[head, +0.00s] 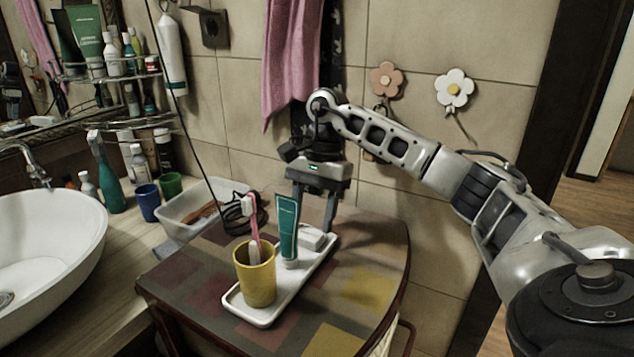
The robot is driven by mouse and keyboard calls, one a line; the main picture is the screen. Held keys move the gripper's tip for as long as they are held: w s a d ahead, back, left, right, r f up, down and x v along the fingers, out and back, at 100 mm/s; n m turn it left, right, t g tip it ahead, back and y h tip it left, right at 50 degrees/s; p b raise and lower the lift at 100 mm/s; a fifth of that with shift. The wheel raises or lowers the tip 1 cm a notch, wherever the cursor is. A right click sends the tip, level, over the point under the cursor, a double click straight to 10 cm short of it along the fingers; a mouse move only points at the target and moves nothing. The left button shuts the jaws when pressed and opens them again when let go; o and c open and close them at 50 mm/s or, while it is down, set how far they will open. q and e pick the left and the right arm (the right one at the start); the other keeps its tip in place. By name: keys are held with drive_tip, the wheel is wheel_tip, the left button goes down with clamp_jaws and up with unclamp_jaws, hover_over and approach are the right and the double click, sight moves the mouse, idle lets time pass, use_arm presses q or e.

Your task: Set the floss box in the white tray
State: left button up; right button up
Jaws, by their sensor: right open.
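The white tray (263,316) lies on the patterned table top. A small white box (312,239), which looks like the floss box, sits at the far end of the tray, partly hidden behind the green tube. My right gripper (314,222) points down over that end, open, with its fingers to either side above the box. I cannot tell whether a finger touches the box. My left gripper is not in view.
In the tray stand a yellow cup (256,275) with a toothbrush (251,216) and a green tube (287,226). A clear bin (187,212) and dark coiled cable (243,213) are left of it. The table's right side is clear.

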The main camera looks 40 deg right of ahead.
use_arm(q)
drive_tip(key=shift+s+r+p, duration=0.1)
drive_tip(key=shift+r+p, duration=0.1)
drive_tip(key=shift+p, duration=0.55)
use_arm(e)
drive_tip(key=v, duration=0.9)
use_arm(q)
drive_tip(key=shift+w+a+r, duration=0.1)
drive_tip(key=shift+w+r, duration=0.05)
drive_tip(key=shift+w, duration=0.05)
use_arm(e)
drive_tip(key=shift+r, duration=0.1)
